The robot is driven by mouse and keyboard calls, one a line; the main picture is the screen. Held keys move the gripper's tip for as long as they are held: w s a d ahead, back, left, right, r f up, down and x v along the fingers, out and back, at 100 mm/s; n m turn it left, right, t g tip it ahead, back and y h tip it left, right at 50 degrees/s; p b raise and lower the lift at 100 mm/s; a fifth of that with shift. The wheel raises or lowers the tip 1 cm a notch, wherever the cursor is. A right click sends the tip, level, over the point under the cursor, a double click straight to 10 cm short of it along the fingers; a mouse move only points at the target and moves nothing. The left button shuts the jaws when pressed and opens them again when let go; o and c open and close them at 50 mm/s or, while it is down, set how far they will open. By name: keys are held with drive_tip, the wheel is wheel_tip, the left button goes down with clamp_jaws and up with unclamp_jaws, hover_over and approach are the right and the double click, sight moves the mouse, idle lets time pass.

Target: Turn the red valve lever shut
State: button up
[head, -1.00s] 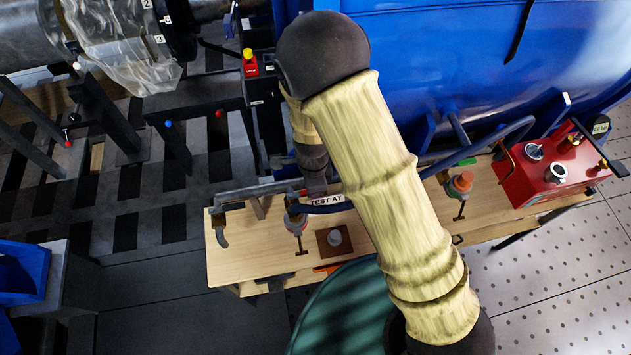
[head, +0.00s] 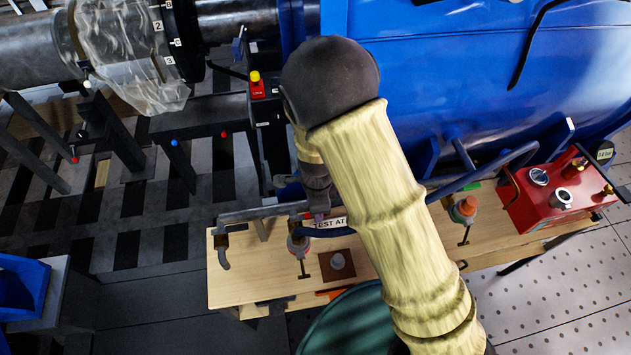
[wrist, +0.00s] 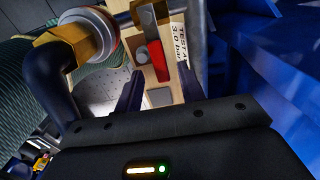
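The red valve lever (wrist: 156,62) shows in the wrist view, reaching down from a brass-coloured fitting on a grey pipe. My gripper (wrist: 159,78) is open, with one dark finger on each side of the lever's lower end. In the head view my gripper (head: 318,212) is partly hidden by my arm, above the back edge of the wooden bench (head: 235,285).
A dark hose with a brass nut (wrist: 85,42) curves close to my gripper's left in the wrist view. A label plate (head: 329,222) lies beside the gripper. A large blue tank (head: 450,80) stands behind, and a red box (head: 548,200) with gauges at right.

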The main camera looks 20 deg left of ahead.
wheel_tip(320, 180, up, 16)
drive_tip(key=shift+f+b, duration=0.15)
drive_tip(key=shift+b, duration=0.25)
drive_tip(key=shift+d, duration=0.1)
drive_tip(key=shift+s, duration=0.15)
